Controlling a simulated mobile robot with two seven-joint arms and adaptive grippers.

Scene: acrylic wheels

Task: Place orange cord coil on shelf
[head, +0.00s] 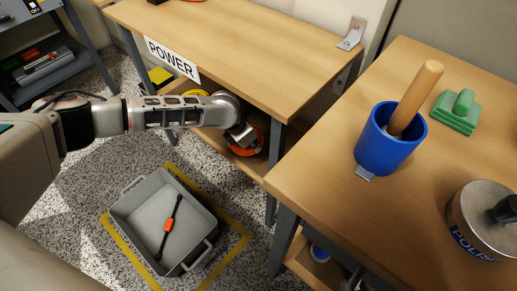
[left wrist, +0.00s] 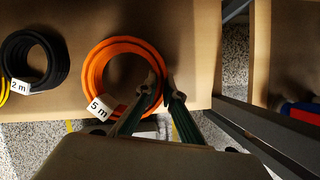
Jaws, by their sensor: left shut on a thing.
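The orange cord coil (left wrist: 96,72) shows in the left wrist view with a white "5 m" tag, over or on the wooden shelf (left wrist: 192,83). My left gripper (left wrist: 163,92) is shut on the right side of its ring. In the head view the left gripper (head: 243,134) reaches under the bench marked POWER, and the orange coil (head: 246,150) shows in part below it. The gripper and arm hide much of the coil there. Whether the coil touches the shelf is unclear. My right gripper is not in view.
A black coil (left wrist: 60,50) tagged "2 m" lies left of the orange one, with a yellow coil (left wrist: 4,92) beyond. A bench leg (head: 273,172) stands close right of the gripper. A grey bin (head: 154,218) sits on the floor below.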

